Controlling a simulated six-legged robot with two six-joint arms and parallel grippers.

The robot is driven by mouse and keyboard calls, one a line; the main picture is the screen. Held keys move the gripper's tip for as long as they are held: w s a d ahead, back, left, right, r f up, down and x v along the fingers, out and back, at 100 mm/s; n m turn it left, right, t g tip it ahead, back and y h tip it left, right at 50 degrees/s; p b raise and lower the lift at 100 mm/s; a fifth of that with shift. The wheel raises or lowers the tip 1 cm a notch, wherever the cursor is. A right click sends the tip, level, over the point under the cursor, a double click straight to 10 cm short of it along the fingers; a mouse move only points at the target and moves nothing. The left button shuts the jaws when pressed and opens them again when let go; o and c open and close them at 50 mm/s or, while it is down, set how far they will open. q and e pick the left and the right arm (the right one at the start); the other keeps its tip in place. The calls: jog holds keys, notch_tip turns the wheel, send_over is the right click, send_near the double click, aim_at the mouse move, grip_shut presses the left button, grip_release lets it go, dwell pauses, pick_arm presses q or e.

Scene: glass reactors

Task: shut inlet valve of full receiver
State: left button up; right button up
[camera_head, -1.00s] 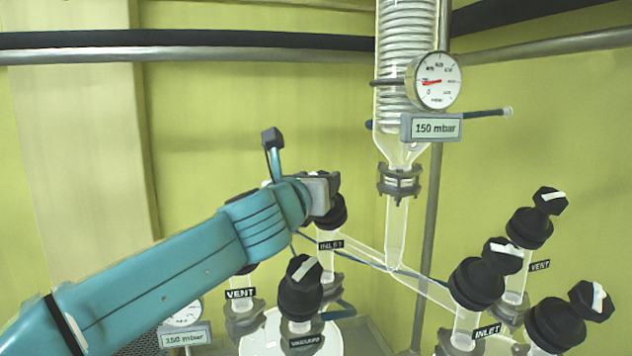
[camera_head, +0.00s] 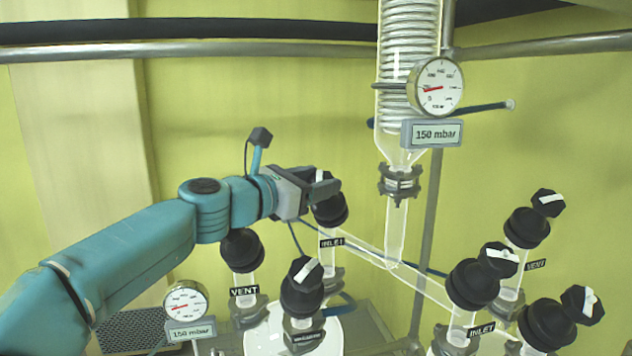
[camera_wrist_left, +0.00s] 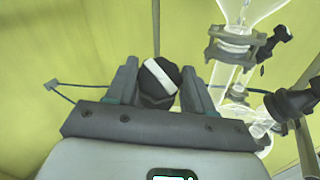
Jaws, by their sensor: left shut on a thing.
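My left gripper (camera_head: 322,186) is shut on the black knob of the left inlet valve (camera_head: 331,212), above an "INLET" label. Its jaws hide part of the knob in the head view. In the left wrist view the knob (camera_wrist_left: 158,82), with a slanted white stripe, sits between the two fingers of my left gripper (camera_wrist_left: 159,88). A second inlet valve (camera_head: 474,284) stands at the right, also labelled "INLET", with nothing on it. The receivers below are mostly out of view, so I cannot tell how full they are. My right gripper is not in view.
Beside the gripped knob stand a vent valve (camera_head: 242,250) and a vacuum valve (camera_head: 302,288). Another vent valve (camera_head: 527,228) and a black-knobbed valve (camera_head: 549,324) are at the right. A glass condenser (camera_head: 408,70) with a gauge (camera_head: 436,87) hangs behind. Glass tubing links the inlets.

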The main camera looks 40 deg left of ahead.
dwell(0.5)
pick_arm(q)
jog(key=o, duration=1)
jog(key=shift+s+m, duration=0.1)
jog(key=shift+m, duration=0.2)
jog(key=shift+o, duration=0.2)
